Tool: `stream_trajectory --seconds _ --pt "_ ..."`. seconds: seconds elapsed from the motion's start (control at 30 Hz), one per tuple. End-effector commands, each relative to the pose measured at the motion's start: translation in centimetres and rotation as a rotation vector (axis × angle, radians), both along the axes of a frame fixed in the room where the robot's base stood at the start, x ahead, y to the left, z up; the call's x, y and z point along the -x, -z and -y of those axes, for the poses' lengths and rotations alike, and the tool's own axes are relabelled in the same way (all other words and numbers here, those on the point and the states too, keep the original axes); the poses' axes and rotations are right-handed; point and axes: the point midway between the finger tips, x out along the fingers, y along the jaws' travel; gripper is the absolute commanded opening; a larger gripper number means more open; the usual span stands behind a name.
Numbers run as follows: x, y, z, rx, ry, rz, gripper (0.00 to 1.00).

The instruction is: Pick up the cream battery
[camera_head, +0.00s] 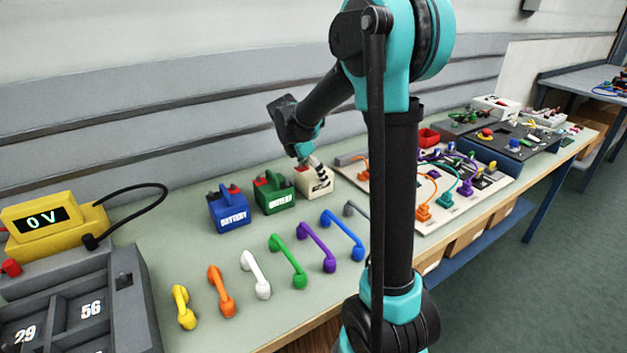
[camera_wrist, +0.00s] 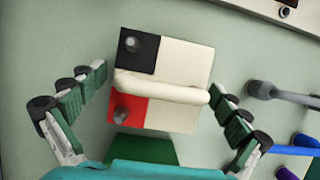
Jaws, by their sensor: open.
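The cream battery (camera_head: 315,182) stands on the bench, at the right end of a row of batteries. In the wrist view it shows from above (camera_wrist: 185,62), with a black corner, a red corner, two terminals and a cream handle (camera_wrist: 160,88) across its top. My gripper (camera_wrist: 160,95) is open, with one finger on each side of the battery. Gaps show between the fingers and the battery's sides in the wrist view. In the head view my gripper (camera_head: 313,164) is just above the battery and partly hides its top.
A green battery (camera_head: 273,195) stands close to its left, with a blue battery (camera_head: 228,210) beyond. Several coloured handles (camera_head: 288,262) lie in front. A panel with plugs and cables (camera_head: 445,190) is to the right. A yellow meter (camera_head: 45,225) stands at far left.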

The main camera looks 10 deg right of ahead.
Motion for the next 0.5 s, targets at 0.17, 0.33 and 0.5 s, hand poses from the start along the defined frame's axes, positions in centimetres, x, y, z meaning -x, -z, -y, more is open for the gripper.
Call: stream_trajectory --seconds 0.17,0.33,0.5 --pt "-0.01 0.09 0.02 0.0 0.0 0.0 1.0" --pt "-0.01 0.08 0.02 0.0 0.0 0.0 0.85" --pt "-0.01 0.06 0.01 0.0 0.0 0.0 0.64"
